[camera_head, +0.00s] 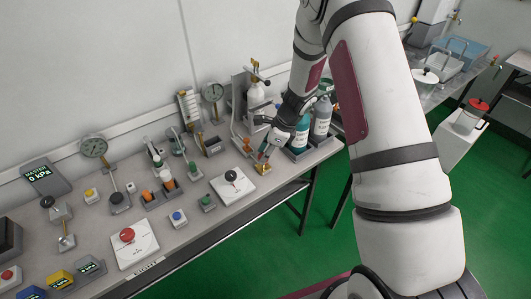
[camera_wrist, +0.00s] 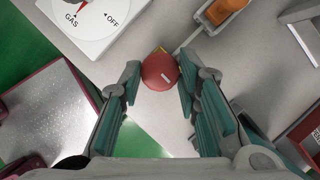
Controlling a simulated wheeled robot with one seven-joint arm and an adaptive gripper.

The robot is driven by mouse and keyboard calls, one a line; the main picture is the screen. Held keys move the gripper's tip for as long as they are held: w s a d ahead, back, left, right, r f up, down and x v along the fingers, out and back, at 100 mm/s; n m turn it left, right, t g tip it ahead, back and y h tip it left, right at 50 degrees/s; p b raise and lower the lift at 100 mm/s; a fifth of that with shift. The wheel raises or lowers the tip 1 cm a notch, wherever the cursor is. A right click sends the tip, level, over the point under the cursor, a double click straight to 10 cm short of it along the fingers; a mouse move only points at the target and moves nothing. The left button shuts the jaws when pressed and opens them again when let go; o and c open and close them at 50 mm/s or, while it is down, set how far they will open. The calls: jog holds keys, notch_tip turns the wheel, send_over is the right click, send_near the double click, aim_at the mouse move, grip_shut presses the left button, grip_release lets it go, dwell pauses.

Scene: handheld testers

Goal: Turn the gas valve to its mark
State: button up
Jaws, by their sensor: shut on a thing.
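A white plate (camera_wrist: 88,28) marked GAS and OFF, with a red pointer on its dial, is cut off at the top left of the wrist view. In the head view a white plate with a black knob (camera_head: 232,175) lies just left of my gripper; its marks are too small to read. My gripper (camera_wrist: 158,80) is shut on a red round knob (camera_wrist: 159,71) between its fingertips, apart from the GAS plate. In the head view my gripper (camera_head: 265,157) points down over a small brass-coloured fitting (camera_head: 262,168) on the bench.
Teal (camera_head: 301,132) and grey (camera_head: 321,118) bottles stand close right of my gripper. A small orange block in a grey holder (camera_wrist: 222,10) is at the wrist view's top. Another plate with a red knob (camera_head: 127,235) lies front left. Gauges and testers crowd the bench (camera_head: 215,220).

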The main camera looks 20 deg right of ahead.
jog(key=n+b, duration=0.1)
jog(key=n+g, duration=0.1)
jog(key=n+b, duration=0.1)
jog(key=shift+w+d+f+n+b, duration=0.1)
jog(key=shift+w+f+n+b, duration=0.05)
jog(key=shift+w+n+b, duration=0.2)
jog(key=n+g+b, duration=0.2)
jog(key=n+b, duration=0.1)
jog(key=n, duration=0.2)
jog(key=shift+n, duration=0.25)
jog(key=n+g+b, duration=0.1)
jog(key=n, duration=0.1)
jog(key=n+g+b, duration=0.1)
jog(key=n, duration=0.1)
jog(key=shift+w+n+h, duration=0.2)
jog(key=shift+n+h, duration=0.1)
jog(key=shift+h, duration=0.1)
jog(key=shift+a+n+g+h+b, duration=0.1)
jog(key=shift+n+g+h+b, duration=0.2)
jog(key=shift+n, duration=0.7)
jog(key=shift+a+n+g+h+b, duration=0.1)
jog(key=shift+n+h+b, duration=0.25)
jog(key=shift+n, duration=0.65)
jog(key=o, duration=1.1)
